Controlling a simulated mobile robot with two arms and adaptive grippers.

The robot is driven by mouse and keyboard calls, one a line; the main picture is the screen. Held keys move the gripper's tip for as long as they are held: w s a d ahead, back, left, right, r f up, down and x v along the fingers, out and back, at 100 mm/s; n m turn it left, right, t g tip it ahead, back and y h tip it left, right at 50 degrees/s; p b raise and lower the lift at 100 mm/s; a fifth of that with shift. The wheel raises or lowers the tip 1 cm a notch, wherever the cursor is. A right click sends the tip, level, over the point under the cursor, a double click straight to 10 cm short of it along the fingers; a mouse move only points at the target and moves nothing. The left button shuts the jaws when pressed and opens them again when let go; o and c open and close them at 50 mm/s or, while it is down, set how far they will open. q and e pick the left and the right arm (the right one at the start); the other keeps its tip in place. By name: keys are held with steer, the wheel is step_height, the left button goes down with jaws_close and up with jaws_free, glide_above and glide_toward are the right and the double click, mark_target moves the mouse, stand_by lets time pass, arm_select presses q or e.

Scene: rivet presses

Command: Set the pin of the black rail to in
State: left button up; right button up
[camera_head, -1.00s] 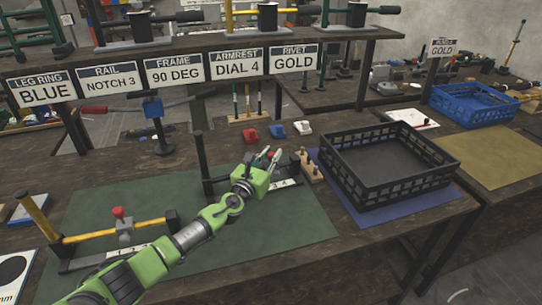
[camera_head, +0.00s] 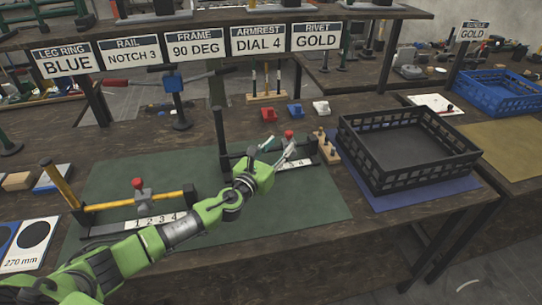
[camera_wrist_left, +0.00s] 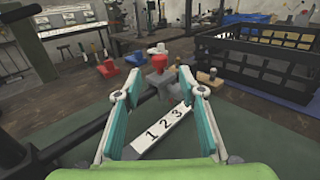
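The black rail lies on the green mat, with its post (camera_head: 220,138) upright at its left end. Its number strip (camera_wrist_left: 166,126) shows 1, 2 and 3 in the left wrist view. The pin's red knob (camera_head: 289,134) stands above the rail; it also shows in the left wrist view (camera_wrist_left: 158,62), beyond and between the fingertips. My left gripper (camera_head: 285,154) is open and empty over the rail, just short of the knob. My arm and hand hide part of the rail. The pin's lower end is not clear. My right gripper is out of view.
A second rail (camera_head: 167,199), yellow with a red knob, lies left on the mat. A peg block (camera_head: 327,148) and black crate (camera_head: 393,165) stand close right of the black rail. Small red, blue and white parts sit behind it. Signs hang from the shelf above.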

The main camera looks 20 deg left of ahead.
arm_select(q)
steer(key=s, duration=0.4)
steer(key=shift+s+a, duration=0.35)
steer(key=shift+r, duration=0.1)
